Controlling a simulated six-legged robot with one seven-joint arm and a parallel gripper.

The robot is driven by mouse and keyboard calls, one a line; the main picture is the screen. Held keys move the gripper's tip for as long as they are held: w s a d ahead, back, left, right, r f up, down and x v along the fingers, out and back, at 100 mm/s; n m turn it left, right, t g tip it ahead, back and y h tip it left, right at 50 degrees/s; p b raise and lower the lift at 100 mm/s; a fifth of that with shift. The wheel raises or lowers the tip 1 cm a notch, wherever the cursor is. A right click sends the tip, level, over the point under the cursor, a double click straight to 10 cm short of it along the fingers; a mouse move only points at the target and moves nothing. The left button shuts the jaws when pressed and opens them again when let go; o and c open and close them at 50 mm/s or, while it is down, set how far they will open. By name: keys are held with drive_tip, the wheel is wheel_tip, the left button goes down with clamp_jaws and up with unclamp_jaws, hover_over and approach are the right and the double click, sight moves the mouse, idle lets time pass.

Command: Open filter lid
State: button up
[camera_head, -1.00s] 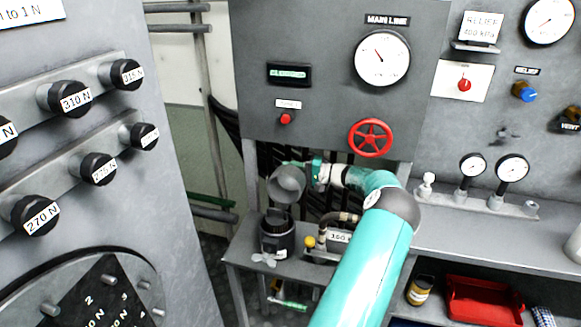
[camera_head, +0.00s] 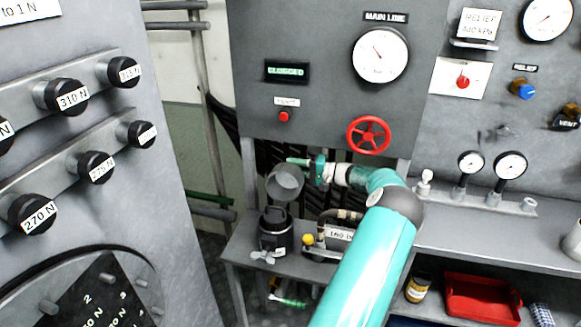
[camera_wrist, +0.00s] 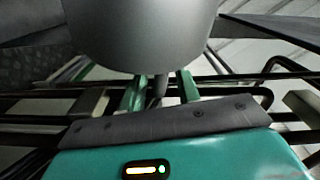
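The filter housing (camera_head: 275,233) is a dark upright canister on the low bench, with a wing-shaped fitting at its front. A grey, cup-shaped lid (camera_head: 286,183) stands tilted up above its back edge, apart from the open-looking top. My gripper (camera_head: 303,163) is just behind and right of the lid. In the wrist view the lid's grey round body (camera_wrist: 140,35) fills the top. My gripper's green fingers (camera_wrist: 160,82) are spread on both sides of a thin stem below it, with gaps visible. Contact between fingers and lid is hard to tell.
A panel with a red handwheel (camera_head: 369,135), a gauge (camera_head: 380,55) and a display (camera_head: 287,72) reading "CLOGGED" rises behind. A hose and fittings (camera_head: 335,225) sit right of the housing. A knob panel (camera_head: 90,170) stands at left. A red tray (camera_head: 482,298) lies low at right.

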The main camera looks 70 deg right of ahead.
drive_tip(key=s, duration=0.5)
drive_tip(key=shift+s+d, duration=0.3)
drive_tip(key=shift+d, duration=0.1)
drive_tip(key=shift+a+r+h, duration=0.1)
drive_tip(key=shift+r+h, duration=0.15)
drive_tip(key=shift+h, duration=0.05)
